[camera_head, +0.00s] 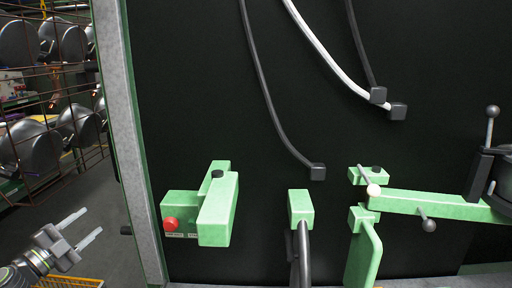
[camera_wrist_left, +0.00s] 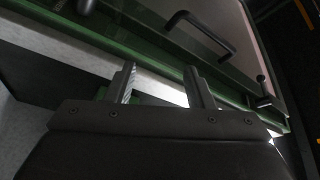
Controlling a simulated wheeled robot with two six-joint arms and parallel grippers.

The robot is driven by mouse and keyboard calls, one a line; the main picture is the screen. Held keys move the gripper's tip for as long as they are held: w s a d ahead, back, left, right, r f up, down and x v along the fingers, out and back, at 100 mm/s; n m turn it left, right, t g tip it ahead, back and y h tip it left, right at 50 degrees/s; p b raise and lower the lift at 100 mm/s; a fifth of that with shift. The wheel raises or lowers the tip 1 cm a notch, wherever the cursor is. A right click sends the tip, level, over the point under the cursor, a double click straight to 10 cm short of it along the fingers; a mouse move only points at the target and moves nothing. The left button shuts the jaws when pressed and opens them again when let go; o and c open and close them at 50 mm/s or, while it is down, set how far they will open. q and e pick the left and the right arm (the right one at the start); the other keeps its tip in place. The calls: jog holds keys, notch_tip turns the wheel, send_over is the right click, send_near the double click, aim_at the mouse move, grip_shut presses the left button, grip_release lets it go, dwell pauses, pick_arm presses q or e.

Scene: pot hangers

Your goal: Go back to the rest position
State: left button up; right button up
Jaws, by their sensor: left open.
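My left gripper (camera_head: 84,228) is at the lower left in the head view, to the left of the grey panel edge. Its two fingers are apart with nothing between them. In the left wrist view the two fingers (camera_wrist_left: 162,88) also stand apart and empty, in front of a green frame and a light grey strip. My right gripper is in neither view.
A grey post (camera_head: 137,150) edges a black panel with green brackets (camera_head: 218,208), a red button (camera_head: 171,224) and hanging cables (camera_head: 318,172). Racks of metal pots (camera_head: 35,145) stand at the left. A yellow grate (camera_head: 75,282) lies below my left gripper. A dark handle (camera_wrist_left: 203,30) shows in the wrist view.

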pick_arm(q)
jog(key=w+a+f+n+y, duration=0.2)
jog(key=a+f+n+y, duration=0.1)
jog(key=a+n+y, duration=0.7)
jog(key=s+f+n+g+y, duration=0.15)
jog(key=s+f, duration=0.35)
jog(key=f, duration=0.6)
jog(key=s+f+n+g, duration=0.1)
jog(key=s+f+g, duration=0.25)
jog(key=f, duration=0.85)
jog(key=s+f+n+g+y, duration=0.15)
jog(key=s+f, duration=0.35)
jog(key=f, duration=0.6)
jog(key=s+d+f+n+g+h, duration=0.1)
jog(key=s+d+f+g, duration=0.25)
jog(key=s+f, duration=0.5)
jog(key=s+d+f+n+g+h, duration=0.15)
jog(key=s+d+f, duration=0.25)
jog(key=s+f, duration=0.45)
jog(key=s+d+f+g, duration=0.1)
jog(key=s+d+f, duration=0.3)
jog(key=s, duration=0.4)
jog(key=s+d+f+n+g+h, duration=0.1)
jog(key=s+d+f+g, duration=0.1)
jog(key=s+d+f, duration=0.2)
jog(key=s+d+f+g, duration=0.2)
jog(key=s+d+f, duration=0.2)
jog(key=s+d, duration=0.5)
jog(key=s, duration=0.4)
jog(key=shift+h, duration=0.35)
